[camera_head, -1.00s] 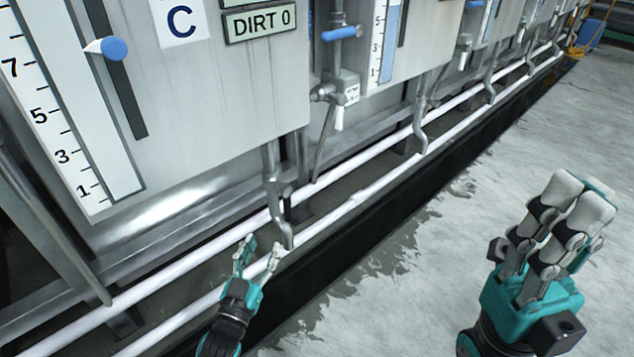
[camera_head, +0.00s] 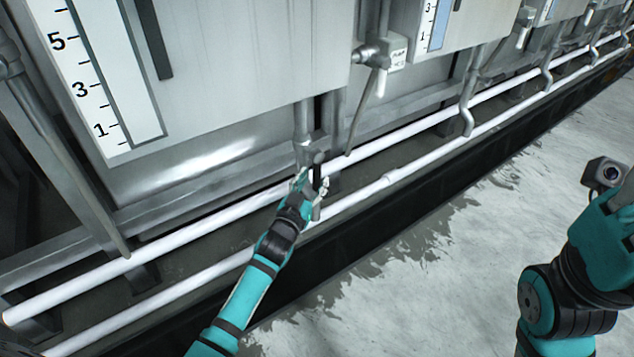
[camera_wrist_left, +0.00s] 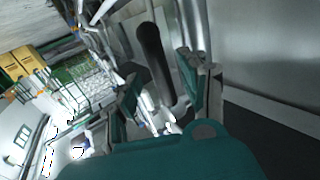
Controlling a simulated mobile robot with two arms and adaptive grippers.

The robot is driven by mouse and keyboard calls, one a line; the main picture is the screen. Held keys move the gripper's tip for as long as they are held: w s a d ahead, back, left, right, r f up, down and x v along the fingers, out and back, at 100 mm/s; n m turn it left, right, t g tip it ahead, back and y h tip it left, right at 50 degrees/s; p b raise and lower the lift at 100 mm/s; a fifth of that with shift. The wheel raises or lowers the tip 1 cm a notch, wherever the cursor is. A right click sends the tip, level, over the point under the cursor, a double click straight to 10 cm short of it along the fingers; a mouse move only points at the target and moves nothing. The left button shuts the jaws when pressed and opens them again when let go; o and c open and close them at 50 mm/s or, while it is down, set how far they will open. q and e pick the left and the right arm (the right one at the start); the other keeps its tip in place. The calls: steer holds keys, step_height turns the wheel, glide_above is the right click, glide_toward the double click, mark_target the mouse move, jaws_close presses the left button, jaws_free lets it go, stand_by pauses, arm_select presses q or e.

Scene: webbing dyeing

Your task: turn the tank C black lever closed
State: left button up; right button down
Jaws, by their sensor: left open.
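Below the tank (camera_head: 230,90) with the level scale, an outlet pipe (camera_head: 302,122) comes down to a valve with a black lever (camera_head: 318,160). My left gripper (camera_head: 312,186) is at this valve, open, and partly covers it. In the left wrist view the black lever (camera_wrist_left: 151,58) stands up between the two open fingers of the left gripper (camera_wrist_left: 162,88). There is a gap on the side of the left finger; contact with the right finger cannot be told. My right gripper (camera_head: 627,196) is mostly cut off at the right edge, and its fingers cannot be made out.
Two white pipes (camera_head: 200,228) run along the foot of the tanks, close to my left gripper. A thin grey rod (camera_head: 361,112) hangs from a fitting just right of the valve. The wet concrete floor (camera_head: 430,270) in front is clear.

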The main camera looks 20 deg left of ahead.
mark_target(316, 179)
arm_select(q)
steer(key=shift+w+d+b, duration=0.1)
steer(key=shift+w+b, duration=0.4)
steer(key=shift+w, duration=1.05)
jaws_close()
steer(key=shift+f, duration=0.15)
